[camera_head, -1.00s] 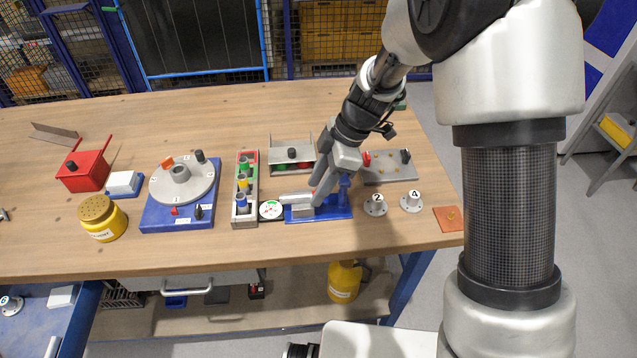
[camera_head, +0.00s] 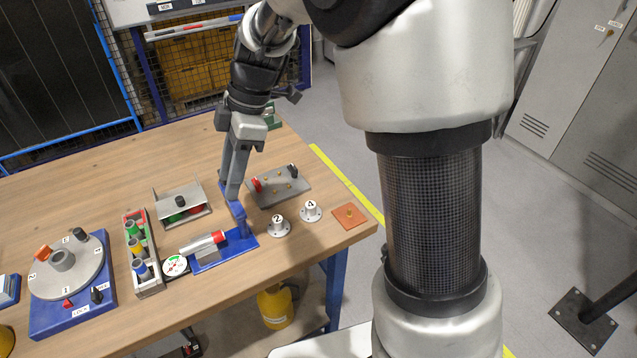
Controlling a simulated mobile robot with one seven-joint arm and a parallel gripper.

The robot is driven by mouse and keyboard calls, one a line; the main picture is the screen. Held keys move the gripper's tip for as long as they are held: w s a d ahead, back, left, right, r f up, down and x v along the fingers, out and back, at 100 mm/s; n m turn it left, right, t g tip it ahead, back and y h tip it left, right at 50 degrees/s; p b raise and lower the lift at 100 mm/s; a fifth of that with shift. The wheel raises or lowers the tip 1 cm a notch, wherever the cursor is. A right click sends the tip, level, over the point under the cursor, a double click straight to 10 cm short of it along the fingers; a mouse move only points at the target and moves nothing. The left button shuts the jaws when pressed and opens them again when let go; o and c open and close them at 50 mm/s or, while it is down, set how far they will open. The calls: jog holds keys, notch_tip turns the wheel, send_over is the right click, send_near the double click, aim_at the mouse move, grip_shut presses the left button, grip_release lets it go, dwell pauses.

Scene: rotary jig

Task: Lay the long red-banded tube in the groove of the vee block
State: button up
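A long pale grey tube with a red band near its right end (camera_head: 203,243) lies lengthwise along the top of the grey vee block (camera_head: 208,256). It appears to rest in the groove, though the contact is too small to make out. The block sits on a blue base (camera_head: 229,252) with a blue upright (camera_head: 238,217) at its right. My gripper (camera_head: 232,192) points down behind and above the base, close to the upright in the picture. It is apart from the tube and holds nothing that I can see. Its fingers overlap in this view, so their opening is unclear.
A rack (camera_head: 150,286) with green, yellow and blue tubes and a dial gauge (camera_head: 175,265) stand left of the block. A turntable (camera_head: 66,267) is further left. Numbered pegs (camera_head: 279,227) and a grey plate (camera_head: 278,188) are at right.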

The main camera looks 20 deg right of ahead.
jog(key=s+d+r+m+t+h, duration=0.25)
jog(key=s+d+r+m, duration=0.25)
jog(key=s+d+m, duration=0.4)
jog(key=s+d+r+m+t+h, duration=0.2)
jog(key=s+d+r+m+t, duration=0.25)
jog(key=s+d+m, duration=0.4)
notch_tip(320, 180, up, 10)
jog(key=a+m+p, duration=0.1)
jog(key=m+p, duration=0.1)
jog(key=p, duration=0.7)
jog(key=shift+s+a+g+p, duration=0.3)
jog(key=shift+s+g+p, duration=0.05)
jog(key=shift+s+g, duration=0.05)
jog(key=shift+f, duration=0.25)
jog(key=shift+c, duration=0.7)
jog(key=shift+a+f, duration=0.1)
